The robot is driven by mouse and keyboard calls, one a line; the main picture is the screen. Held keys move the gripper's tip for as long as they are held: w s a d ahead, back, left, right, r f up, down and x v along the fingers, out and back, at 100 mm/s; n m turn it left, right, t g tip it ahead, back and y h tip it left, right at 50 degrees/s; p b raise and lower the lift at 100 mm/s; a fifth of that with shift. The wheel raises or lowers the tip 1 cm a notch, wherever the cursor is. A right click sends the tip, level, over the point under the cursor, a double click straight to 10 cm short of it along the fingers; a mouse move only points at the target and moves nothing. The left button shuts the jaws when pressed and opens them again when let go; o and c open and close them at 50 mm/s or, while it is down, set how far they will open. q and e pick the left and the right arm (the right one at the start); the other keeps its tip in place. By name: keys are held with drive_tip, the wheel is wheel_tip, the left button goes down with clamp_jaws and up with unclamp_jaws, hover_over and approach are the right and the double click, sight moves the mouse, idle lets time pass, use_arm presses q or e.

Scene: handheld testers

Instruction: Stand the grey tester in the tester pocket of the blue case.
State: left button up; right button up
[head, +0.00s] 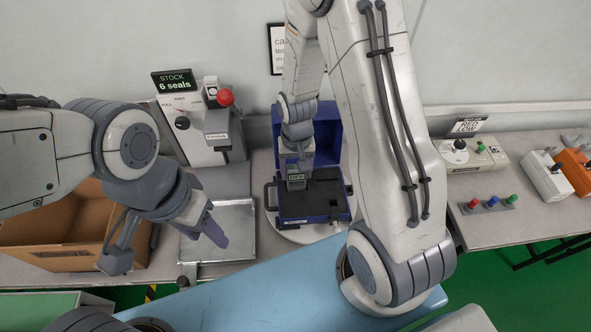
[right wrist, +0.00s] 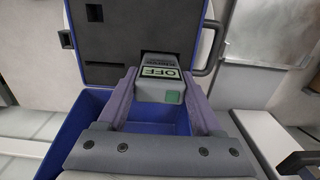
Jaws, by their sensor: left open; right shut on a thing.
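The grey tester (head: 296,182) is held upright by my right gripper (head: 294,170) over the back left part of the blue case (head: 310,219). In the right wrist view the tester (right wrist: 161,88) sits between both fingers, its label reading "OFF". A dark slot in the case's foam (right wrist: 120,35) shows right behind the tester. The tester's lower end is hidden, so I cannot tell how deep it is in the slot. The case lid (head: 327,130) stands open at the back. My left gripper (head: 212,232) is open and empty, left of the case near a metal tray.
A cardboard box (head: 60,250) stands at the left, and the metal tray (head: 235,217) lies between it and the case. A dispenser with a red knob (head: 225,97) is behind. Coloured buttons (head: 490,203) and testers (head: 548,175) are on the right bench.

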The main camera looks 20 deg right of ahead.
drive_tip(key=shift+f, duration=0.2)
drive_tip(key=o, duration=1.5)
drive_tip(key=shift+c, duration=0.2)
drive_tip(key=shift+r, duration=0.1)
wheel_tip(320, 180, up, 12)
drive_tip(key=shift+f, duration=0.1)
drive_tip(key=s+a+r+n, duration=0.3)
drive_tip(key=s+a+n, duration=0.2)
drive_tip(key=s, duration=0.4)
drive_tip(key=s+a+r+n+y, duration=0.1)
drive_tip(key=s+a+r+n, duration=0.3)
drive_tip(key=s+a, duration=0.3)
drive_tip(key=shift+s+a+n, duration=0.35)
drive_tip(key=shift+s+n, duration=0.45)
drive_tip(key=shift+s, duration=0.3)
drive_tip(key=shift+r, duration=0.1)
